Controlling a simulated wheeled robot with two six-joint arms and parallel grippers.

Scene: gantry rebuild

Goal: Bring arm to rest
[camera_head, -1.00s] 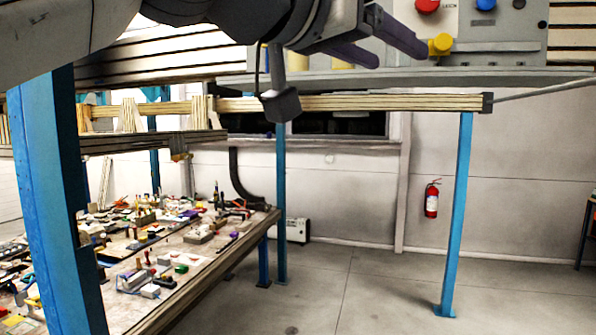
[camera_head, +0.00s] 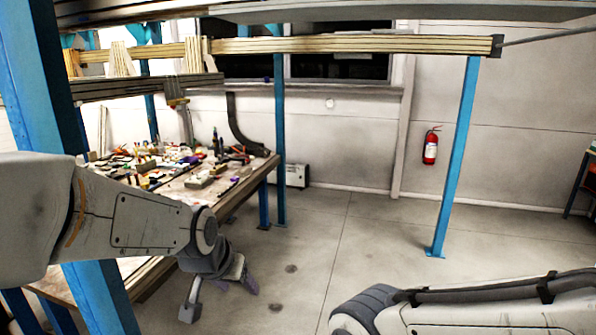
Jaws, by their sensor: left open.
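My left arm (camera_head: 150,222) comes in from the left, in front of a blue post and the cluttered table. My left gripper (camera_head: 237,283) hangs low at its end, pointing down, with its purple fingers apart and nothing seen between them. It shows against the floor beside the table's near edge. A link of my right arm (camera_head: 480,306) crosses the lower right corner. My right gripper is out of the picture.
A table (camera_head: 215,205) with many small items stands at left. Blue posts (camera_head: 458,160) carry a long beam (camera_head: 350,45) and a shelf edge above. A red fire extinguisher (camera_head: 430,147) hangs on the back wall. The concrete floor (camera_head: 370,230) between is clear.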

